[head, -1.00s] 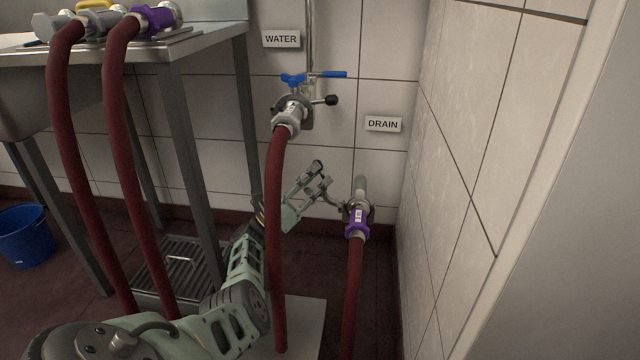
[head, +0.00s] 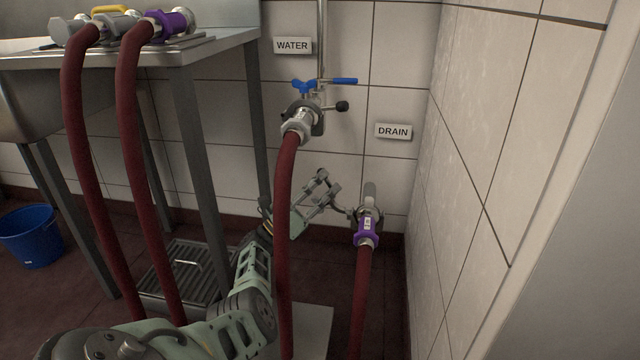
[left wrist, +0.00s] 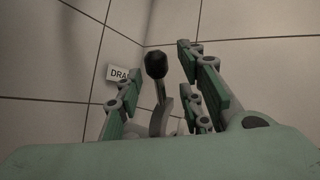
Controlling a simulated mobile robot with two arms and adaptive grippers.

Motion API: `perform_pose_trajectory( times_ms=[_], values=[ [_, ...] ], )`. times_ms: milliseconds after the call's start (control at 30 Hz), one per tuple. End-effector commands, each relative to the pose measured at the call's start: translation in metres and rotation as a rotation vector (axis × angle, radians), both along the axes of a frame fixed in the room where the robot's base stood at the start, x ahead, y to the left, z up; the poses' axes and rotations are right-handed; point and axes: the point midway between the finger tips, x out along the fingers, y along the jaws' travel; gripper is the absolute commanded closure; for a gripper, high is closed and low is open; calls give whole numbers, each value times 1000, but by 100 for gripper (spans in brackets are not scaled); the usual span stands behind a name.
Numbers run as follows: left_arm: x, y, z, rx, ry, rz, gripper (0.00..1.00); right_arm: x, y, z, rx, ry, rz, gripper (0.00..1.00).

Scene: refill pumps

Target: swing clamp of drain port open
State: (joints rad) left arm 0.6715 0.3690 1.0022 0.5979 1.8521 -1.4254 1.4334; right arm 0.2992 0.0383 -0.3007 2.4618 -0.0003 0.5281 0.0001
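The drain port (head: 369,191) is a grey pipe on the wall below the DRAIN sign (head: 393,131). A purple coupling (head: 367,224) with a red hose joins it. My left gripper (head: 329,182) is just left of the port, with its fingers apart. In the left wrist view, a lever with a black knob (left wrist: 156,65) stands between the spread fingers of my left gripper (left wrist: 160,92), apparently the drain clamp's handle. I cannot tell whether a finger touches it. The clamp is largely hidden in the head view. My right gripper is out of view.
The water port (head: 302,113), with blue valve handles and a red hose (head: 284,230), is above and left; its hose passes in front of my left arm. A steel sink table (head: 215,46) stands left, a blue bucket (head: 30,236) on the floor. A tiled wall closes the right.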

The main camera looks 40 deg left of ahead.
Motion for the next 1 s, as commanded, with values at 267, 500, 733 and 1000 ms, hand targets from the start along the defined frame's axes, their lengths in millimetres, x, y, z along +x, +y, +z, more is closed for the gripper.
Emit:
perform_pose_trajectory(
  times_ms=[267,500,733,1000],
  values=[
    [-15,4,-13,0,4,-2,65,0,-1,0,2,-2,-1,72],
    [-56,18,-41,-1,5,0,65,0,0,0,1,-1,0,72],
    [-86,28,-61,0,2,1,65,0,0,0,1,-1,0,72],
    [-96,31,-67,0,0,1,65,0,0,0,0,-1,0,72]
  ],
)
